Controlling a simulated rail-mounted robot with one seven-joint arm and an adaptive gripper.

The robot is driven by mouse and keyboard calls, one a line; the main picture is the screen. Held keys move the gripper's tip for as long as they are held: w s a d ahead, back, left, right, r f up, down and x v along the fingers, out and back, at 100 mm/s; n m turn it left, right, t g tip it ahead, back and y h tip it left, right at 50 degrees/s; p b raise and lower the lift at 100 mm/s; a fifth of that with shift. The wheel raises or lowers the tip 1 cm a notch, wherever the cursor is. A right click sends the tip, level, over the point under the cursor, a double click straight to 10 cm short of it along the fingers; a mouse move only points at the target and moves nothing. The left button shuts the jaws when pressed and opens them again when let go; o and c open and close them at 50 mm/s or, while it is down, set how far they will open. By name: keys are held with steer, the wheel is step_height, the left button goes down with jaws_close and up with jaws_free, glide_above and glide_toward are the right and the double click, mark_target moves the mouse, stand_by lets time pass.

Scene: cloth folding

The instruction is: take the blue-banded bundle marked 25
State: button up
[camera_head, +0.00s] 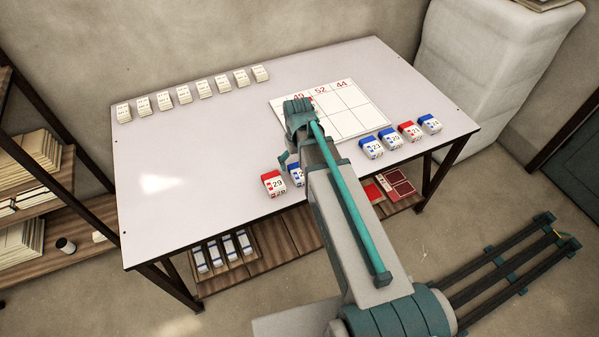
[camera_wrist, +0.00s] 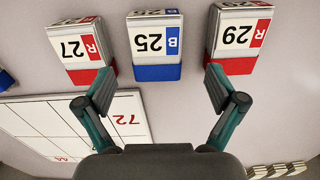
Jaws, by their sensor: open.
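The blue-banded bundle marked 25 (camera_wrist: 155,46) lies on the table between two red-banded bundles in the wrist view, its label upside down. In the head view my arm partly hides a blue-banded bundle (camera_head: 296,175) beside the red 29. My gripper (camera_wrist: 160,89) is open and empty. Its two fingers stand apart, either side of bundle 25's line, with the bundle beyond the tips and not touched. In the head view, only part of my gripper (camera_head: 284,159) shows beside the arm.
Red-banded bundles 27 (camera_wrist: 78,50) and 29 (camera_wrist: 238,38) flank it closely. More bundles (camera_head: 390,139) stand in a row at right. A white gridded card (camera_head: 350,122) with red numbers lies behind. Small paper stacks (camera_head: 184,95) line the back edge. The table's left (camera_head: 215,155) is clear.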

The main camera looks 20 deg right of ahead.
mark_target(299, 170)
steer(key=shift+s+d+f+p, duration=0.15)
steer(key=shift+f+p, duration=0.5)
steer(key=shift+f, duration=1.65)
steer(key=c, duration=1.3)
